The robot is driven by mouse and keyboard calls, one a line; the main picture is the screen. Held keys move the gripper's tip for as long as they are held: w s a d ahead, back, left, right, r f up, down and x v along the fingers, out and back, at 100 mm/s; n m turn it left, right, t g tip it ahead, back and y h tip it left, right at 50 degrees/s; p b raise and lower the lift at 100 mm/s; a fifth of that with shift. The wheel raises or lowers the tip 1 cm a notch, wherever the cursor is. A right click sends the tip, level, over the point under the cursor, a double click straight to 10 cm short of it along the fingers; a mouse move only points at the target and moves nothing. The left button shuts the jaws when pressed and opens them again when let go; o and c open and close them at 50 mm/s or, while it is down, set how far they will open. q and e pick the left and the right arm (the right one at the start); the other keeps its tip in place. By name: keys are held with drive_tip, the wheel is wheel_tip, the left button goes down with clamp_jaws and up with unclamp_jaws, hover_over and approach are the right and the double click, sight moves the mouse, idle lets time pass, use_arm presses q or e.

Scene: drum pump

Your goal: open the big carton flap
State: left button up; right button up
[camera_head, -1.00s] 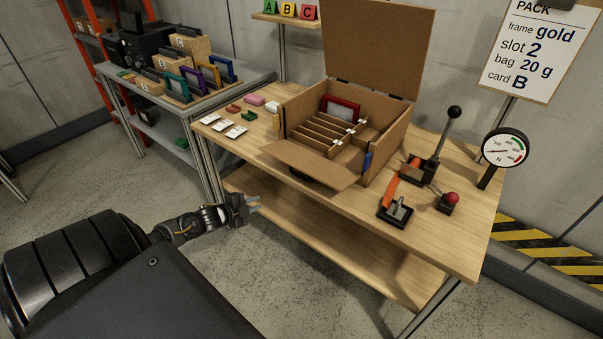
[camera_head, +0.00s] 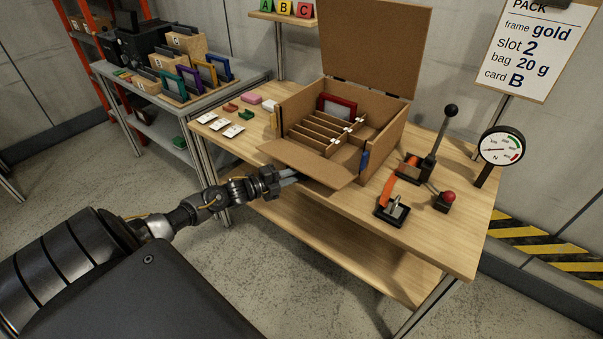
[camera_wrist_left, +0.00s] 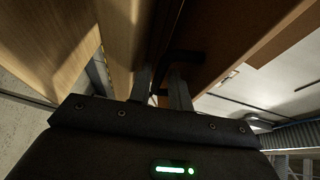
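The open brown carton (camera_head: 291,101) stands on the wooden table. Its big flap (camera_head: 374,42) stands upright at the back, hinged on the rear wall. A smaller front flap (camera_head: 306,164) slopes outward over the table's front edge. My left gripper (camera_head: 297,176) is at the front flap's lower left edge, just below it, with fingers pointing right. In the left wrist view its two fingers (camera_wrist_left: 162,82) are apart, between the pale wooden tabletop (camera_wrist_left: 122,35) and the brown cardboard (camera_wrist_left: 235,50). I cannot tell whether they touch the cardboard. My right gripper is out of view.
Inside the carton are dividers and a red frame (camera_head: 337,105). To its right stand a lever (camera_head: 443,140), a red-knobbed button (camera_head: 444,201) and a gauge (camera_head: 501,146). White cards (camera_head: 220,125) lie at left. The floor in front is clear.

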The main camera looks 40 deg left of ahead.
use_arm(q)
drive_tip(key=shift+x, duration=1.75)
clamp_jaws()
drive_tip(key=shift+d, duration=0.1)
